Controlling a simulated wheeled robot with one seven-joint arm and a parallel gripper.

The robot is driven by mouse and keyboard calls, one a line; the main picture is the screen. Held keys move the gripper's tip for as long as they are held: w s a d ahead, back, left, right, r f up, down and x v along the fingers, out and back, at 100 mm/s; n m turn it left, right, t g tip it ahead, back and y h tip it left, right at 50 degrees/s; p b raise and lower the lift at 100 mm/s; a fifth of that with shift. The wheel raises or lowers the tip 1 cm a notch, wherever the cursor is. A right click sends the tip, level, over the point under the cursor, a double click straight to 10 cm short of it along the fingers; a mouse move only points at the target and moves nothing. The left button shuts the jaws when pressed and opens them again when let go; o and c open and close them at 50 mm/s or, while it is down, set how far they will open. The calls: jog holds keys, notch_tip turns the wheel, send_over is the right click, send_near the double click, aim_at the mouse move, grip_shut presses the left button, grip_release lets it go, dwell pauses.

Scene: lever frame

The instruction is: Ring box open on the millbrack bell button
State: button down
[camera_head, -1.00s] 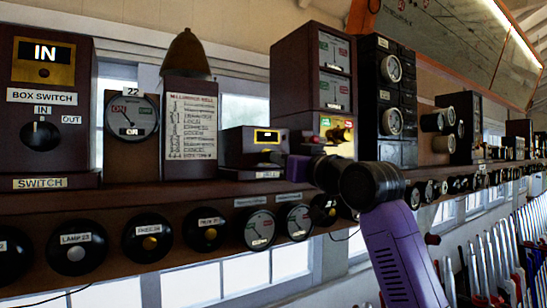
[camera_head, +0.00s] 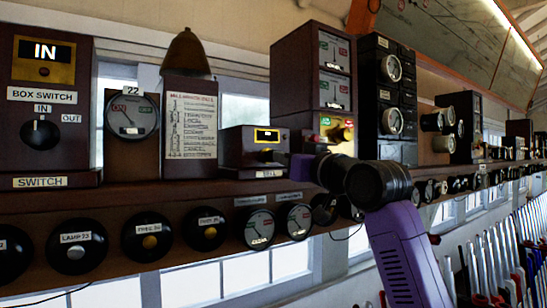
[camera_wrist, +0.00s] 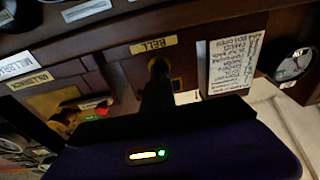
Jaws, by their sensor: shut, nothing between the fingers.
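The bell button is on a small dark brown box (camera_head: 237,147) with a yellow-framed window and a label under it. In the wrist view a "BELL" plate (camera_wrist: 153,44) appears upside down, with the round button (camera_wrist: 158,64) just below it in the picture. My gripper (camera_head: 279,157) is shut and empty, pointing left at the front of this box. In the wrist view its dark fingers (camera_wrist: 157,82) line up with the button and partly cover it. I cannot tell whether the tips touch it. The bell card (camera_head: 191,122) is left of the box, under the brass dome (camera_head: 187,52).
A tall brown instrument (camera_head: 312,75) stands just right of the button box, behind my arm. A shelf edge (camera_head: 150,190) runs below, with round dials and knobs under it. A switch box (camera_head: 45,100) stands far left. Levers (camera_head: 500,250) rise at lower right.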

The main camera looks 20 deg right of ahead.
dwell(1.0)
jog(key=shift+s, duration=0.1)
jog(key=shift+r+b+v, duration=0.2)
jog(key=shift+b+v, duration=0.1)
jog(key=shift+v, duration=0.95)
jog(key=shift+r+b+v, duration=0.2)
jog(key=shift+b+v, duration=0.1)
jog(key=shift+v, duration=0.9)
jog(key=shift+s, duration=0.1)
